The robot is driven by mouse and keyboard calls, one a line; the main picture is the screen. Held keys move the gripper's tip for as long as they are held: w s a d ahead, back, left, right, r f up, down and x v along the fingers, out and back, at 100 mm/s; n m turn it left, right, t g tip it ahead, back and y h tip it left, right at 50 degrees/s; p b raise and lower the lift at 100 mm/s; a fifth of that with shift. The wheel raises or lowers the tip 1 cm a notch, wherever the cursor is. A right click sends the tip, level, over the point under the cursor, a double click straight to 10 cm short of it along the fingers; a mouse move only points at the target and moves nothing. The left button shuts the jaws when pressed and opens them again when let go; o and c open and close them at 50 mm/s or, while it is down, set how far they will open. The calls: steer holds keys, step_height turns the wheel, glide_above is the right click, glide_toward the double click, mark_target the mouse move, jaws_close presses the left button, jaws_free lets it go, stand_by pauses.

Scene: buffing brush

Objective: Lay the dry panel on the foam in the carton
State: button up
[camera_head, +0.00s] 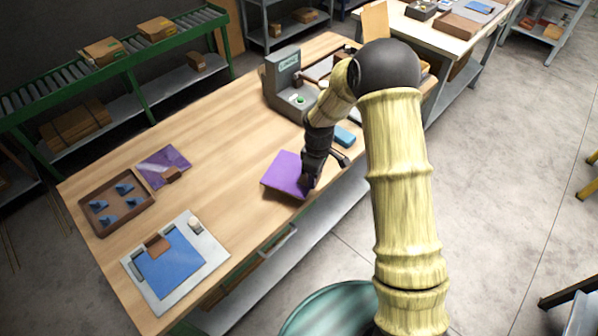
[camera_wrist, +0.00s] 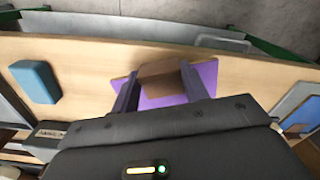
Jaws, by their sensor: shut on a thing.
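My gripper (camera_head: 308,182) is shut on a purple panel (camera_head: 283,172) at the front edge of the wooden bench. In the wrist view, a brown block (camera_wrist: 163,68) on the purple panel (camera_wrist: 205,75) sits between my fingers (camera_wrist: 158,78). The panel is close to the bench top; I cannot tell whether it touches. This panel looks matte. A second purple panel (camera_head: 164,160) with a pale glossy streak and a brown block lies at the bench's left. A tan carton-like flap (camera_head: 375,22) shows behind my arm; its inside and any foam are hidden.
A grey machine (camera_head: 283,75) stands at the bench's back, with a blue block (camera_head: 345,135) near it. The middle bench is clear.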

steer(key=d+f+m, duration=0.3)
steer(key=d+m, duration=0.9)
steer(key=m, duration=0.1)
steer(key=shift+s+d+f+m, duration=0.2)
steer(key=shift+s+d+m, duration=0.1)
steer(key=shift+s, duration=0.1)
